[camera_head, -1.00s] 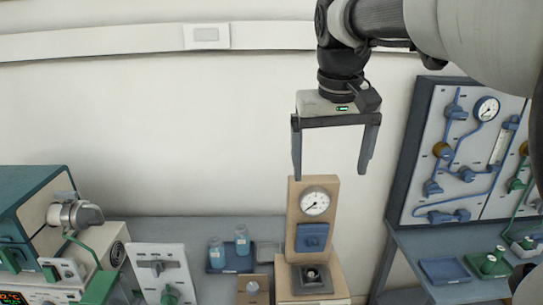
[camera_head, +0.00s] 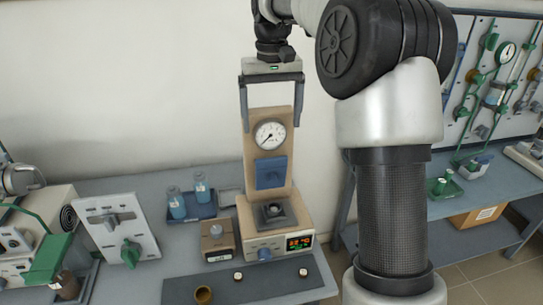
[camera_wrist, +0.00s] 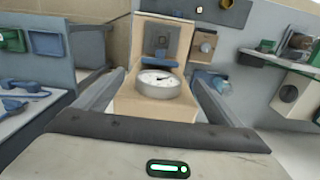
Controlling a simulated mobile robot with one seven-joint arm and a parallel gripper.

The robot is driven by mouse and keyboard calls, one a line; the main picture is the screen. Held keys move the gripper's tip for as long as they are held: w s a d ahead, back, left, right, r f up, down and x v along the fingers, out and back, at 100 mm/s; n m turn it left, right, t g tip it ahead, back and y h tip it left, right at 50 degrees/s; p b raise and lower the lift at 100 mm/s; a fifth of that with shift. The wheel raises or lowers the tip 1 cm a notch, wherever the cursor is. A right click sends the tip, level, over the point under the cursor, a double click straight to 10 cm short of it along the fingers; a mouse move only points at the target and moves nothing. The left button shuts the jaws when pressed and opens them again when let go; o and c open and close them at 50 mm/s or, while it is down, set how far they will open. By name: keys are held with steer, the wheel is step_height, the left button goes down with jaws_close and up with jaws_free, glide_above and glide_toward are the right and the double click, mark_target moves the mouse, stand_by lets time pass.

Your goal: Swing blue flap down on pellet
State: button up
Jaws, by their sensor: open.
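The blue flap (camera_head: 270,172) hangs upright on the front of a tan column (camera_head: 249,150), below a round gauge (camera_head: 270,135). Below it, a dark square seat (camera_head: 286,217) sits on the tan base; a small pellet-like spot (camera_head: 272,210) shows at its middle, too small to make out. In the wrist view the flap (camera_wrist: 160,64) shows edge-on as a thin blue strip beyond the gauge. My gripper (camera_head: 272,127) is open and empty, fingers pointing down. In the head view its fingertips appear on either side of the gauge, above the flap.
The base carries a lit red-and-green display (camera_head: 300,243) and a blue knob (camera_head: 264,254). A small tan box (camera_head: 218,243) and a blue tray (camera_head: 192,210) with two bottles stand to the left. A dark mat (camera_head: 240,288) with small items lies in front. A wall is behind.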

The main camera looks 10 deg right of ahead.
mark_target(272, 158)
step_height(272, 158, down, 10)
steer(key=shift+f+b, duration=0.1)
steer(key=shift+b, duration=0.8)
steer(key=c, duration=1.5)
